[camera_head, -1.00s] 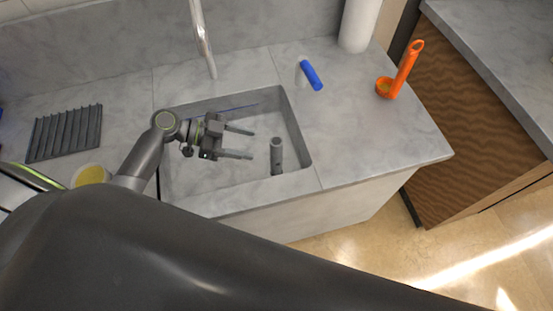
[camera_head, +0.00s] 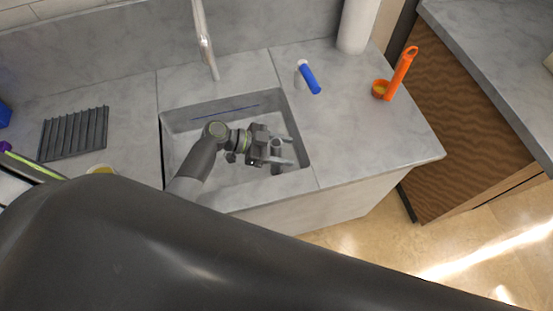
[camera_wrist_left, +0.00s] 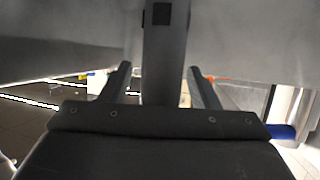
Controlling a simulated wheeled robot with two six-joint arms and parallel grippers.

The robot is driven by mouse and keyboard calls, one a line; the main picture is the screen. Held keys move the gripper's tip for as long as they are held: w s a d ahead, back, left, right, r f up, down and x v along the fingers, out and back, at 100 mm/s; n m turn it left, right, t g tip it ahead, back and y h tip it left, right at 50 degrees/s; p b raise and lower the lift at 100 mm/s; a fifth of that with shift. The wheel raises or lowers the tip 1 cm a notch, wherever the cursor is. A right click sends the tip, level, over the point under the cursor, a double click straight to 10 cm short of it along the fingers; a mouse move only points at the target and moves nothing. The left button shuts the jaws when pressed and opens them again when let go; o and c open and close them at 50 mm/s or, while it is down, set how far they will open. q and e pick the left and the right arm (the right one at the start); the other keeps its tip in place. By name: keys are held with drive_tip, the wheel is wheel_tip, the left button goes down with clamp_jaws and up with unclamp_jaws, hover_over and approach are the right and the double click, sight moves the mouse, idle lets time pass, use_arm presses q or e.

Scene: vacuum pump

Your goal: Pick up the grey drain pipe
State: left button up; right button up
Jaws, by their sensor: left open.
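The grey drain pipe (camera_head: 276,146) stands upright in the sink, near its right side. My left gripper (camera_head: 289,151) is open at the pipe, its two fingers pointing right, one on either side of it. In the left wrist view the pipe (camera_wrist_left: 165,60) rises between the two open fingers, with a dark square hole near its top. I cannot tell whether a finger touches it. The gripper partly hides the pipe's lower part in the head view. My right gripper is not in view.
The sink (camera_head: 180,122) has raised walls around the pipe. A faucet (camera_head: 204,40) stands behind it. A dark ridged rack (camera_head: 74,134) lies at left.

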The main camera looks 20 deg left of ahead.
use_arm(q)
clamp_jaws()
idle(0.3)
drive_tip(key=shift+r, duration=0.1)
